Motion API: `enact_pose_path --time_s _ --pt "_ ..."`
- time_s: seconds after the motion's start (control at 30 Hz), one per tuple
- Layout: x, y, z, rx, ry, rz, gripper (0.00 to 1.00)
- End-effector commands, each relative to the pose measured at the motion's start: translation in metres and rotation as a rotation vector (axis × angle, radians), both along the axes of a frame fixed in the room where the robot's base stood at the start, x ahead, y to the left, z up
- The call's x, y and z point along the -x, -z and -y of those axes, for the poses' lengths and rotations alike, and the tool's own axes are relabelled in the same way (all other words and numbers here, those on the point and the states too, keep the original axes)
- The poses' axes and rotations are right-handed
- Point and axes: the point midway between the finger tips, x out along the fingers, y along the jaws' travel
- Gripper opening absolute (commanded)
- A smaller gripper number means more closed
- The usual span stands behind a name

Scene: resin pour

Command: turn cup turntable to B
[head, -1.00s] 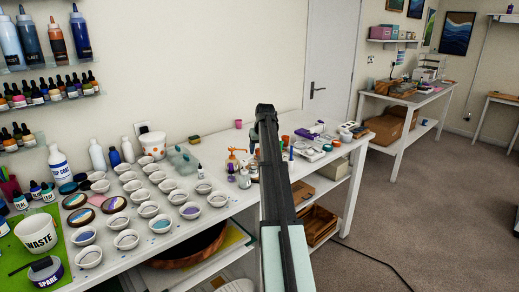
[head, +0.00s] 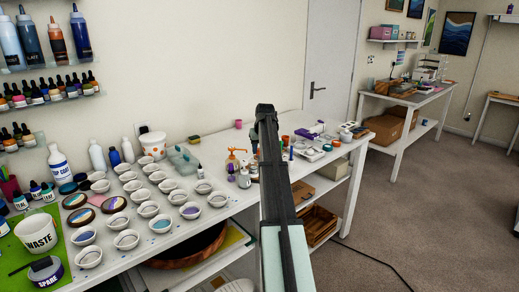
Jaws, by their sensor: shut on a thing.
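My arm reaches up the middle of the head view, and its dark far end hides part of the workbench (head: 222,222). My gripper's fingertips are hidden behind the arm, so what lies between them does not show. I cannot make out a cup turntable or a B mark; that part of the bench may be behind the arm. Just left of the arm stand an orange pump bottle (head: 232,161) and a small pale bottle (head: 244,179).
Several small white dishes fill the bench's left half. A white WASTE tub (head: 37,236) stands on a green mat (head: 14,251) at the lower left. Small supplies, including a white tray (head: 312,152), crowd the right. The bench is barer near the yellow sponge (head: 194,139).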

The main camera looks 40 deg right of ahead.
Motion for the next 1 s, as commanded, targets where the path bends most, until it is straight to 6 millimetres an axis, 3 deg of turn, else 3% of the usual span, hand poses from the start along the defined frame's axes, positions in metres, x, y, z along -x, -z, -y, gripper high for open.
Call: enact_pose_path --time_s 0.47,1.0 --pt "-0.0003 -0.0002 -0.0008 0.001 0.046 0.0 0.0" --pt "-0.0016 -0.0002 -0.0023 0.001 0.293 0.0 0.0"
